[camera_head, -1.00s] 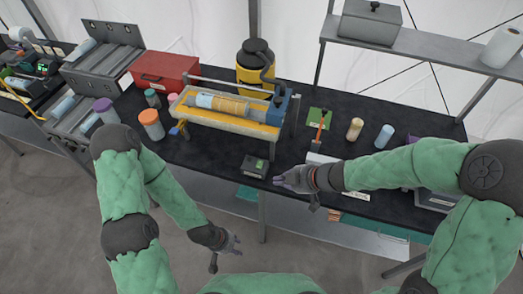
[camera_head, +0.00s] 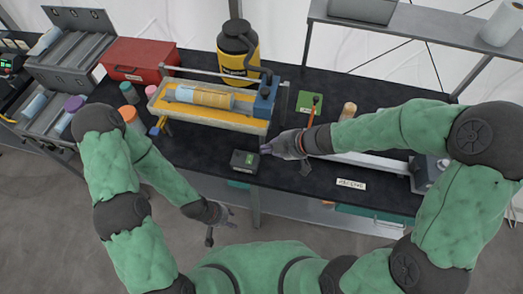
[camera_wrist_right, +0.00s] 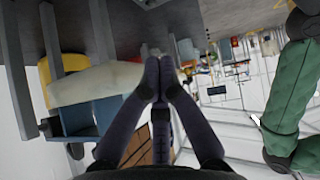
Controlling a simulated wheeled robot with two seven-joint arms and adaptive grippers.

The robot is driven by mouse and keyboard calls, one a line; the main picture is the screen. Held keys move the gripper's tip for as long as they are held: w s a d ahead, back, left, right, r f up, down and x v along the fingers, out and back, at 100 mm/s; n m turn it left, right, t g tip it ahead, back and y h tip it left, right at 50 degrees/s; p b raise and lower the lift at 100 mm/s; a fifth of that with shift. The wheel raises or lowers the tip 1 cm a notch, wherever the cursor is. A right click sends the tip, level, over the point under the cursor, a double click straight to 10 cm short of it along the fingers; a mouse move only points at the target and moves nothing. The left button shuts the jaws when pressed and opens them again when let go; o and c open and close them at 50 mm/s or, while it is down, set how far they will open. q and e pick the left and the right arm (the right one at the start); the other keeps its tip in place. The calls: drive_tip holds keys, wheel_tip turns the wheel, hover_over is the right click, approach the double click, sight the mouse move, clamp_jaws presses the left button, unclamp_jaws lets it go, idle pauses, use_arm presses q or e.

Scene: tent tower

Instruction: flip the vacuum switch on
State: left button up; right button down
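A black and yellow canister (camera_head: 238,52) with a hose stands behind a long yellow-and-white apparatus (camera_head: 205,107) with a blue end block (camera_head: 265,97). A red case (camera_head: 140,58) is at left. An orange-handled tool (camera_head: 312,110) lies right of the apparatus.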

drive_tip(key=b, duration=0.5)
hover_over(252, 160)
drive_tip(key=f, duration=0.6)
drive_tip(key=shift+s+a+f, duration=0.1)
drive_tip(key=shift+s+f, duration=0.15)
drive_tip(key=shift+s, duration=0.15)
drive_tip(key=f+b, duration=0.1)
drive_tip(key=f, duration=0.1)
drive_tip(key=shift+w+f+b, duration=0.35)
drive_tip(key=shift+f+b, duration=0.05)
drive_tip(key=shift+w+f+b, duration=0.1)
drive_tip(key=shift+f+b, duration=0.2)
drive_tip(key=shift+f, duration=0.2)
drive_tip(key=shift+r+p, duration=0.1)
drive_tip(key=shift+p, duration=0.4)
drive_tip(key=p, duration=0.4)
drive_tip(key=shift+w+f+m+g+p, duration=0.25)
drive_tip(key=shift+m+g+p, duration=0.05)
drive_tip(key=shift+g+p, duration=0.1)
drive_tip(key=shift+f, duration=0.2)
drive_tip(key=shift+s+b, duration=0.15)
drive_tip(key=shift+b, duration=0.15)
